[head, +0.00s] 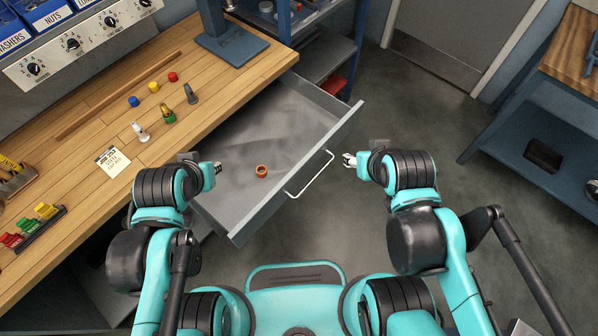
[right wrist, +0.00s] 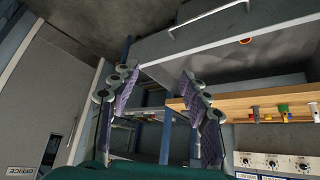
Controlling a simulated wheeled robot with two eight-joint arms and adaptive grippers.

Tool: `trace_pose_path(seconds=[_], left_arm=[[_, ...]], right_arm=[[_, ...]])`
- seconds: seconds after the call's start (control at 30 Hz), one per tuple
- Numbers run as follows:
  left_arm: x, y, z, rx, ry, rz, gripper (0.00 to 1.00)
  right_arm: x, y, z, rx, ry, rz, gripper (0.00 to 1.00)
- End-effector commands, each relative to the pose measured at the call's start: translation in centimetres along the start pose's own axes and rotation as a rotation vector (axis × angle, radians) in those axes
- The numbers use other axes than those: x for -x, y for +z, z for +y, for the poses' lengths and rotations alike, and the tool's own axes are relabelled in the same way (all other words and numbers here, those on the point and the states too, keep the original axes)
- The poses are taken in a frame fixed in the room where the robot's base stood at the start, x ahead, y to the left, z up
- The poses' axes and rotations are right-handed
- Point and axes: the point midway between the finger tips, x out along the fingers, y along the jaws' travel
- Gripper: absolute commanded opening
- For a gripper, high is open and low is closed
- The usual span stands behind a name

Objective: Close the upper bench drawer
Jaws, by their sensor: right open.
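The upper bench drawer (head: 262,135) is pulled well out from under the wooden bench, with its front panel facing right. Its pale bar handle (head: 312,176) is on the outer face. A small orange ring (head: 262,171) lies inside on the drawer floor. My right gripper (head: 347,160) is open and empty, just right of the handle and apart from it. In the right wrist view its two fingers (right wrist: 155,105) are spread, and the drawer front (right wrist: 215,35) crosses the top. My left gripper (head: 217,168) is over the drawer's near left part; its fingers are too small to read.
The wooden bench (head: 90,105) holds small coloured parts, a note (head: 112,161) and a rack of coloured pieces (head: 32,228). A blue shelf (head: 530,125) stands at the right, and a grey door (head: 445,35) at the back. The floor right of the drawer is clear.

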Motion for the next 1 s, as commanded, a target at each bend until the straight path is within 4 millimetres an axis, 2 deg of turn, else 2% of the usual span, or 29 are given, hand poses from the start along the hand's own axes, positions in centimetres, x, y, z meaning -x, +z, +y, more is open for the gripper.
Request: trace_pose_path(seconds=[0.03, 0.13, 0.27, 0.47, 0.7, 0.83, 1.0], left_arm=[[0.0, 0.0, 0.0, 0.0, 0.0, 0.0, 0.19], [0.0, 0.0, 0.0, 0.0, 0.0, 0.0, 0.19], [-0.1, 0.0, 0.0, 0.0, 0.0, 0.0, 0.19], [-0.2, 0.1, 0.0, 0.0, 0.0, 0.0, 0.19], [-0.3, 0.2, 0.0, 0.0, 0.0, 0.0, 0.19], [-0.4, 0.3, 0.0, 0.0, 0.0, 0.0, 0.19], [-0.5, 0.3, 0.0, 0.0, 0.0, 0.0, 0.19]], right_arm=[[0.0, 0.0, 0.0, 0.0, 0.0, 0.0, 0.27], [-0.1, -0.2, 0.1, -0.027, 0.0, -0.005, 0.01], [-0.7, -1.8, 0.6, -0.194, -0.001, -0.038, 0.0], [-3.8, -6.0, 2.6, -0.715, 0.014, -0.139, 0.0], [-10.2, -9.7, 6.3, -1.383, 0.074, -0.269, 0.0], [-14.5, -10.7, 8.8, -1.736, 0.129, -0.339, 0.0], [-19.8, -10.7, 11.8, -2.123, 0.212, -0.42, 0.0]])
